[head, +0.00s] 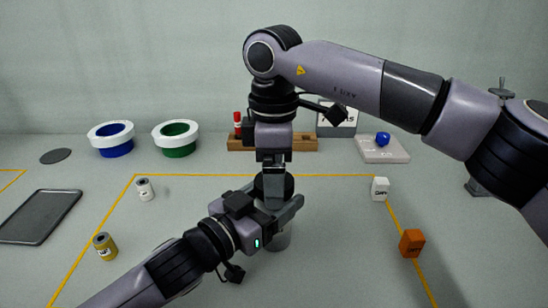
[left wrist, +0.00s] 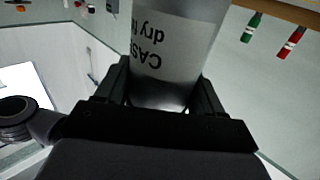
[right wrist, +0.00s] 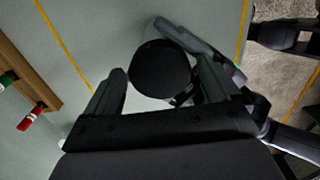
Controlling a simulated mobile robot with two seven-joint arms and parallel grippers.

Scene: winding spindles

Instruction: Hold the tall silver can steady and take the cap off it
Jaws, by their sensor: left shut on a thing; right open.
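The tall silver can (head: 279,239) stands upright on the table at front centre, mostly hidden by my grippers in the head view. My left gripper (head: 276,209) is shut on its side; the left wrist view shows the lettered can body (left wrist: 172,45) between the fingers. The black cap (head: 288,184) is at the can's top, partly hidden by my right fingers. My right gripper (head: 271,175) points down over it, open. In the right wrist view the round cap (right wrist: 160,69) lies between the spread fingers; I cannot tell whether either touches it.
A dark tray (head: 38,217) lies left. Blue (head: 111,139) and green (head: 175,139) bins and a wooden rack (head: 304,143) stand behind.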

